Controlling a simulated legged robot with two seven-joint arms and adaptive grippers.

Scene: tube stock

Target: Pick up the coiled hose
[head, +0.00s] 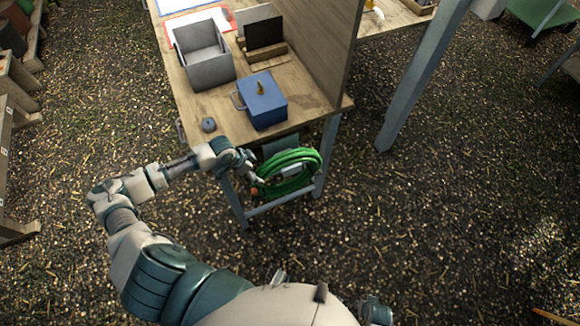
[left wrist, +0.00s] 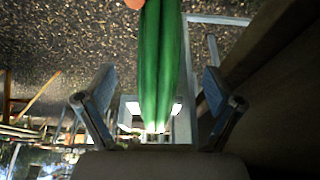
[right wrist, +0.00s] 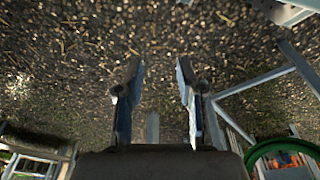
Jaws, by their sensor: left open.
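The coiled green hose (head: 314,163) hangs at the near end of the wooden table, below the tabletop. My left gripper (head: 250,172) is at the coil's left side. In the left wrist view the hose strands (left wrist: 160,60) run between the two spread fingers, with a gap on each side. The left gripper is open and does not hold the hose. An orange end piece (left wrist: 135,3) shows at the top edge there. My right gripper (right wrist: 158,82) is open and empty over the ground. Part of the hose (right wrist: 268,147) shows at the lower right of that view.
The wooden table (head: 220,100) carries a blue box (head: 262,106), a grey bin (head: 205,70) and a small dark round object (head: 208,124). Its metal legs and low crossbar (head: 280,203) frame the hose. The gravel ground to the right is open.

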